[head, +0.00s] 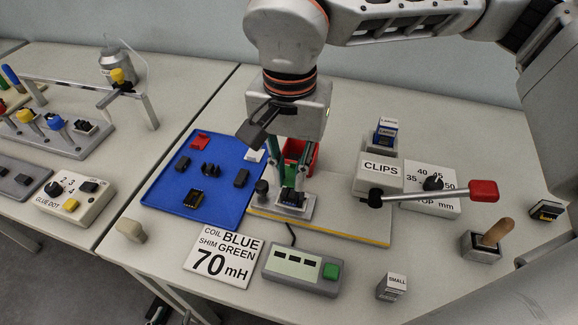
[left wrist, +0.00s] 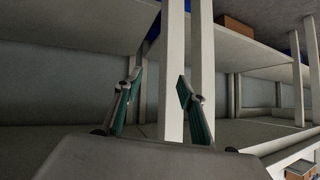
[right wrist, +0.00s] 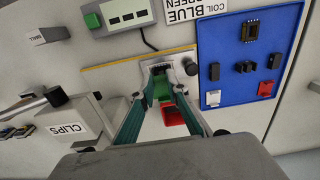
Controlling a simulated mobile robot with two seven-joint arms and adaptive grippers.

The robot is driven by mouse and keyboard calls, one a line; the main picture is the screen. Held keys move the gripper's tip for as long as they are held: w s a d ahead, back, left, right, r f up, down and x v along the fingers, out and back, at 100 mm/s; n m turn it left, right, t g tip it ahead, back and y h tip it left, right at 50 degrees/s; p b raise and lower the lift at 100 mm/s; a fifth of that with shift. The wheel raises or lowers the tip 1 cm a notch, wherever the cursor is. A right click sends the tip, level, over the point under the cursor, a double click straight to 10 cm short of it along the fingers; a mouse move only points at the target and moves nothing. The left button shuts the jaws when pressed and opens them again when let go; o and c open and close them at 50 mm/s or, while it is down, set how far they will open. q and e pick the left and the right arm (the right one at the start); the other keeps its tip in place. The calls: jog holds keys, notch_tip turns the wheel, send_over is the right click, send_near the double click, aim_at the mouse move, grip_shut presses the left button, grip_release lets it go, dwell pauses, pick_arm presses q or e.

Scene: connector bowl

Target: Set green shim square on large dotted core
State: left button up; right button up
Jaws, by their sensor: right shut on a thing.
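My right gripper (head: 288,183) points down over the white nest (head: 308,211) on the grey fixture plate. Its fingers are closed in on a green piece, seemingly the green shim (right wrist: 161,90), seen between them in the right wrist view. A dark core (head: 292,198) sits in the nest just under the fingertips; dots on it are too small to make out. I cannot tell whether the shim touches the core. My left gripper (left wrist: 160,95) is open and empty in the left wrist view, away from the parts, facing shelf legs and boards.
A blue tray (head: 225,207) left of the fixture holds several dark, red and white parts. A red bin (head: 300,152) stands behind the nest. The red-handled lever (head: 430,193) and CLIPS box (head: 380,174) are to the right. A sign (head: 224,255) and green-button meter (head: 300,270) lie in front.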

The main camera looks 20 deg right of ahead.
jog(key=shift+f+b, duration=0.35)
jog(key=shift+f, duration=0.55)
jog(key=shift+f+b, duration=0.45)
jog(key=shift+f, duration=0.95)
jog(key=o, duration=0.9)
